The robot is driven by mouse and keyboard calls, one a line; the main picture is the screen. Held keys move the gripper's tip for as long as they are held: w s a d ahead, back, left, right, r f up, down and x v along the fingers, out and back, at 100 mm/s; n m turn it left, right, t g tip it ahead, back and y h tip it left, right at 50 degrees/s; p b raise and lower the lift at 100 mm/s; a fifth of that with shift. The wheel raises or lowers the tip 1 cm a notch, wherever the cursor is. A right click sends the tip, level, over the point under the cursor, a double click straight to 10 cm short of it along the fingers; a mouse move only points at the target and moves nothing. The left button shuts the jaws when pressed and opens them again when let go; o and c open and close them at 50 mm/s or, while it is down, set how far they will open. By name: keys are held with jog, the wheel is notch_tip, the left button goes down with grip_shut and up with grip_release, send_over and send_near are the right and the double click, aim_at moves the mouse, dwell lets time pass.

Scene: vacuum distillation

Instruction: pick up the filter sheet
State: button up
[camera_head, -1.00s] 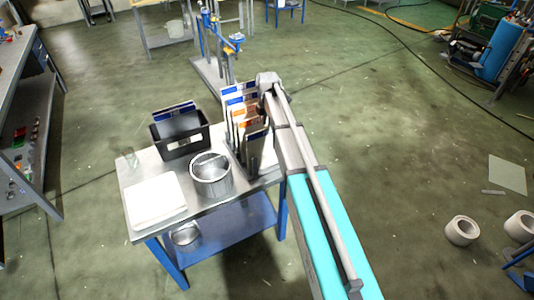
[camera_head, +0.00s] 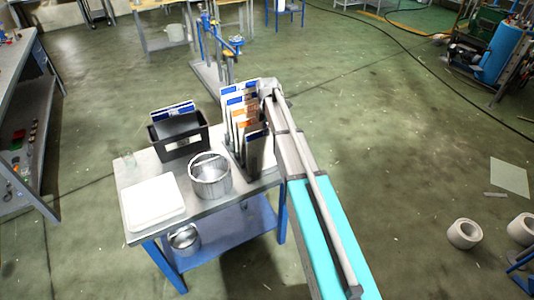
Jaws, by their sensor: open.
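White flat sheets or pads (camera_head: 154,203) lie at the left front corner of the steel-topped table (camera_head: 203,207). I cannot tell for sure whether one of them is the filter sheet. A pale flat sheet (camera_head: 509,178) also lies on the floor at the far right. My arm reaches from the bottom up to the table's right side, its visible end beside the upright boxes. My gripper is not in view; it may be hidden behind the arm.
A metal pot (camera_head: 210,178) stands right of the white sheets. Behind it are a black bin (camera_head: 183,139) holding flat packs and a rack of upright packs (camera_head: 246,115). Another pot (camera_head: 184,239) sits on the lower shelf. Pale rings (camera_head: 464,234) lie on the floor at right.

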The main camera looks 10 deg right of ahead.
jog(key=shift+f+b, duration=1.15)
jog(key=shift+f, duration=0.3)
grip_shut()
